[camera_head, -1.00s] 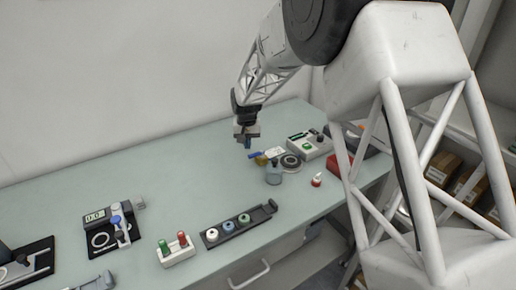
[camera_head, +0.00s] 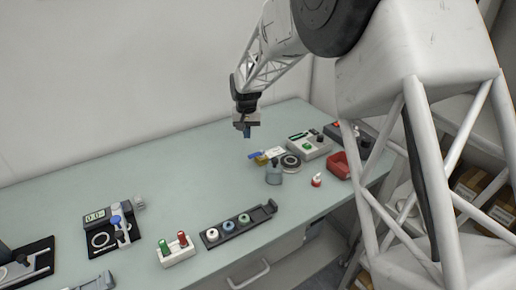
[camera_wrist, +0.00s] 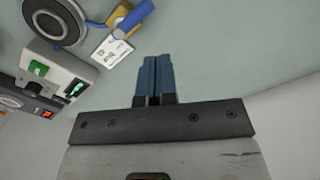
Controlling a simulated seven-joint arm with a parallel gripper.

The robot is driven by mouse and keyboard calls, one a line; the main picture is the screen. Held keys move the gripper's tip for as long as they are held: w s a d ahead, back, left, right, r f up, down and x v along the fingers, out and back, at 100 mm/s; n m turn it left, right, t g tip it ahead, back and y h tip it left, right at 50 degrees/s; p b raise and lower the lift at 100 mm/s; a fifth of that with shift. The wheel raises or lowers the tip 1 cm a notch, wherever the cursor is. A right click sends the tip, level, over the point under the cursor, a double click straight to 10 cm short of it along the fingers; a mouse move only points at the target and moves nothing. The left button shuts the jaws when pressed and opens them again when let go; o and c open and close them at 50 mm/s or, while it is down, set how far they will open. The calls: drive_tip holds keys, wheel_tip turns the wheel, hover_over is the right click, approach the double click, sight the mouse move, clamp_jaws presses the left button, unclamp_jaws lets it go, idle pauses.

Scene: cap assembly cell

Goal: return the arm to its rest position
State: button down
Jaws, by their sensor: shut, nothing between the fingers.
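My gripper (camera_head: 246,131) hangs in the air above the back part of the table (camera_head: 180,200) in the head view, with its fingers pointing down. In the wrist view its two blue fingers (camera_wrist: 154,66) are together, with nothing between them. Below it is bare table top, with a white label card and a blue and yellow item off to one side.
A bottle (camera_head: 273,173), a round black device (camera_head: 291,163), a grey box with a green button (camera_head: 309,147) and a red bin (camera_head: 339,165) stand at the right. A black rack (camera_head: 238,225) and a block with green and red pieces (camera_head: 176,250) are in front. The table's left back is clear.

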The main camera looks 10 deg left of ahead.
drive_tip(key=shift+d, duration=0.1)
drive_tip(key=s+d+r+m, duration=0.1)
drive_tip(key=s+d+r, duration=0.45)
drive_tip(key=d, duration=0.35)
drive_tip(key=s+d+r+t, duration=0.1)
drive_tip(key=s+d+r, duration=0.45)
drive_tip(key=d, duration=0.25)
drive_tip(key=s+d+r+m, duration=0.1)
drive_tip(key=s+d+r, duration=0.4)
drive_tip(key=d, duration=0.4)
drive_tip(key=s+d, duration=0.5)
drive_tip(key=s, duration=0.5)
drive_tip(key=s+d+f+t, duration=0.1)
drive_tip(key=s+d, duration=0.4)
drive_tip(key=s, duration=0.4)
drive_tip(key=s+d+f+m, duration=0.1)
drive_tip(key=s+d, duration=0.4)
drive_tip(key=s, duration=0.5)
drive_tip(key=shift+s+d+t, duration=0.3)
drive_tip(key=shift+s, duration=0.05)
drive_tip(key=c, duration=1.8)
unclamp_jaws()
drive_tip(key=shift+c, duration=0.2)
